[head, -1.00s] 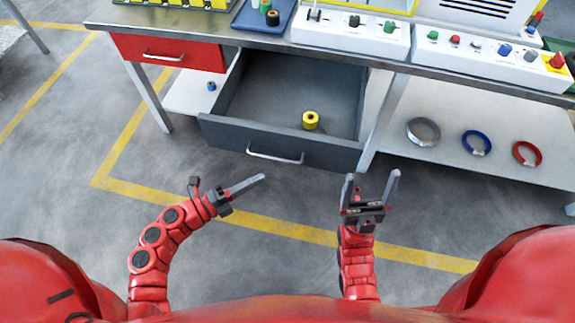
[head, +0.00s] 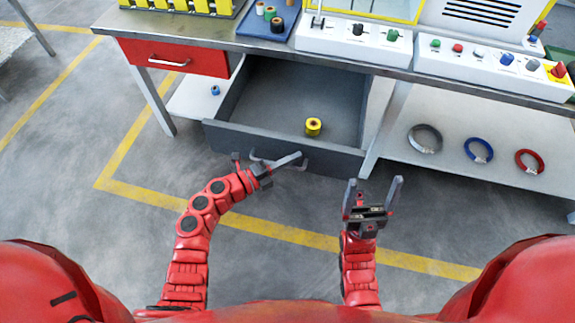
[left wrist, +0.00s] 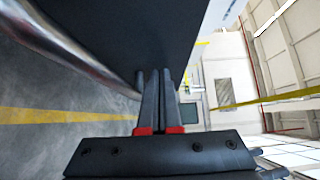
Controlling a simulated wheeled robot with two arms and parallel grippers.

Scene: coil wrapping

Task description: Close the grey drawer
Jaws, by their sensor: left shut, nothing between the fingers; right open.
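The grey drawer (head: 235,138) stands pulled out under the bench, with a yellow spool (head: 313,127) inside it. My left gripper (head: 299,157) is shut and empty, right at the drawer's front by its handle (head: 262,162), partly covering the handle. In the left wrist view the shut fingers (left wrist: 160,72) lie close to the dark drawer front (left wrist: 110,35), with the metal handle (left wrist: 85,50) at left. I cannot tell whether they touch. My right gripper (head: 373,186) is open and empty, in front of the drawer's right end and apart from it.
A shut red drawer (head: 178,57) is left of the grey one. A lower shelf (head: 450,185) at right holds grey, blue and red coils. A bench leg (head: 385,130) stands by the drawer's right side. Button boxes (head: 495,68) sit on the bench top.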

